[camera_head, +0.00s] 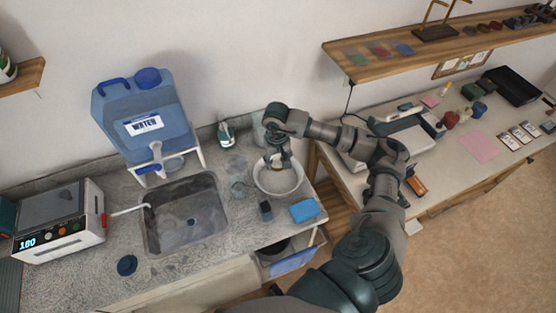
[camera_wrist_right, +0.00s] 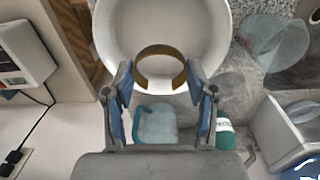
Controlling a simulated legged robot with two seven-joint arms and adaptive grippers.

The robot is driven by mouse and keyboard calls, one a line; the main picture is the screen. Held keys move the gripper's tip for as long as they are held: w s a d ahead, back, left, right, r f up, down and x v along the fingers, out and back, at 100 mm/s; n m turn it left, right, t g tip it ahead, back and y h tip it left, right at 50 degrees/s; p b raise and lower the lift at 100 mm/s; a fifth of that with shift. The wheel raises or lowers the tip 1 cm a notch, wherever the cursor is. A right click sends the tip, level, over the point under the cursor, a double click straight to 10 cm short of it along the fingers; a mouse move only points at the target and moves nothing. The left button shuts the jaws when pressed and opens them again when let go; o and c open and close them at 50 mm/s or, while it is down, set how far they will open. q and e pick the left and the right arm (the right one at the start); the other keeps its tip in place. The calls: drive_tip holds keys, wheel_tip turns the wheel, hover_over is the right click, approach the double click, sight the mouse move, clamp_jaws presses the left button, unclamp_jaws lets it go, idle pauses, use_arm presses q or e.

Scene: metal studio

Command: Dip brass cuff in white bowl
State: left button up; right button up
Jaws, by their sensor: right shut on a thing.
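The white bowl (camera_head: 284,184) stands on the speckled counter to the right of the sink. It also fills the upper middle of the right wrist view (camera_wrist_right: 213,35). The brass cuff (camera_wrist_right: 160,49) is a C-shaped band with its opening toward the gripper. My right gripper (camera_wrist_right: 160,82) is shut on the cuff, with a finger at each side of it. In the head view this gripper (camera_head: 281,164) points down over the bowl. The cuff overlaps the bowl in the wrist view; I cannot tell whether it touches the bowl. My left gripper is not in view.
The metal sink (camera_head: 185,215) lies left of the bowl. A blue sponge (camera_head: 304,209), a small dark item (camera_head: 265,210) and a glass (camera_head: 239,189) stand near the bowl. A blue water container (camera_head: 146,115) is behind the sink. A spray bottle (camera_head: 226,135) stands behind the bowl.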

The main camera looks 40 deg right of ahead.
wheel_tip(320, 180, up, 4)
drive_tip(key=shift+p, duration=1)
